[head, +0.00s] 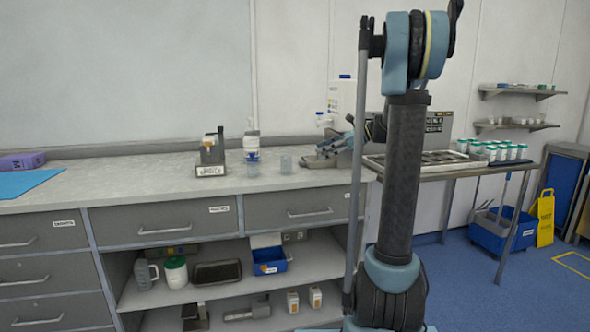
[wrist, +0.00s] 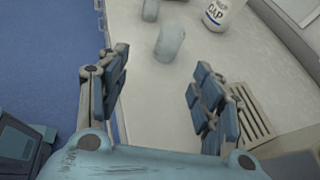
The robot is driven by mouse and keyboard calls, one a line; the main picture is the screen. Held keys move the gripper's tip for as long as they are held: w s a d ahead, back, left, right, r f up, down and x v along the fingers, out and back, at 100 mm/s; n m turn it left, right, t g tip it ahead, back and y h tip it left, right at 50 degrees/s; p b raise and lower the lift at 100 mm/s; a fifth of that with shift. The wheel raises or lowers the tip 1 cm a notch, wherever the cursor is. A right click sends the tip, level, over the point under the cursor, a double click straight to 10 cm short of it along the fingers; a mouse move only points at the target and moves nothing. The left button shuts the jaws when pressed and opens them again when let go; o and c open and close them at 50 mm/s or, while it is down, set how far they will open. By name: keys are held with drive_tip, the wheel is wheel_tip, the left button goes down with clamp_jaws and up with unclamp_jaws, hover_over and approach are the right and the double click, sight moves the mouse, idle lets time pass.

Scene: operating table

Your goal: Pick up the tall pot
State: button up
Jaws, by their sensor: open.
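Two translucent pots stand on the counter. The right one (head: 286,164) is nearer my gripper, and it also shows in the wrist view (wrist: 169,43), just beyond the gap between the fingers. The other pot (head: 252,169) stands farther left and shows at the top of the wrist view (wrist: 150,10). I cannot tell for sure which one is the tall pot. My gripper (head: 326,153) is open and empty, low over the right end of the counter; in the wrist view its fingers (wrist: 161,68) are spread apart. Neither finger visibly touches a pot.
A white labelled bottle (head: 252,143) stands behind the left pot and shows top right in the wrist view (wrist: 224,13). A grey holder (head: 211,158) stands farther left. A grated metal surface (wrist: 247,128) lies by the right finger.

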drive_tip(key=w, duration=0.1)
approach(286, 163)
drive_tip(key=a, duration=0.1)
drive_tip(key=w+a+f, duration=0.2)
drive_tip(key=a, duration=0.1)
drive_tip(key=shift+w+f, duration=0.2)
drive_tip(key=shift+f, duration=0.05)
drive_tip(key=shift+w+x, duration=0.15)
drive_tip(key=shift+x, duration=1.3)
drive_tip(key=shift+w+x, duration=0.15)
drive_tip(key=shift+x, duration=1.3)
drive_tip(key=shift+d, duration=0.1)
drive_tip(key=c, duration=1.2)
